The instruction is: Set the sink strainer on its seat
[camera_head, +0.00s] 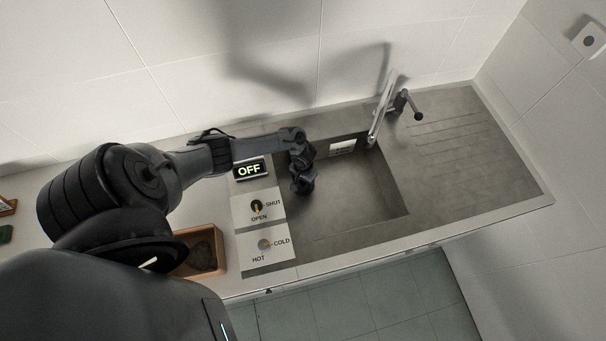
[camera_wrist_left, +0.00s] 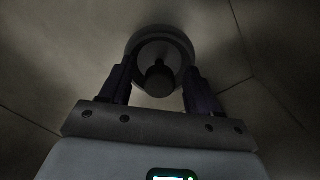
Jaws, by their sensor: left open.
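My left gripper (camera_head: 302,186) reaches down into the left side of the sink basin (camera_head: 350,195). It is open. In the left wrist view, its two fingers (camera_wrist_left: 160,82) stand on either side of a round pale-rimmed piece with a dark central knob, which looks like the sink strainer (camera_wrist_left: 158,76). The knob lies between the fingers, with a gap visible on each side. I cannot tell whether the piece lies in the drain seat or on the bare basin floor. In the head view the strainer does not show, and my gripper may hide it. My right gripper is not in view.
A grey tap (camera_head: 382,108) with a side lever stands behind the basin. A display reading OFF (camera_head: 250,170) and panels marked SHUT/OPEN and COLD/HOT (camera_head: 264,246) lie left of the basin. A wooden box (camera_head: 206,250) is further left. The ridged drainboard (camera_head: 465,140) at right is clear.

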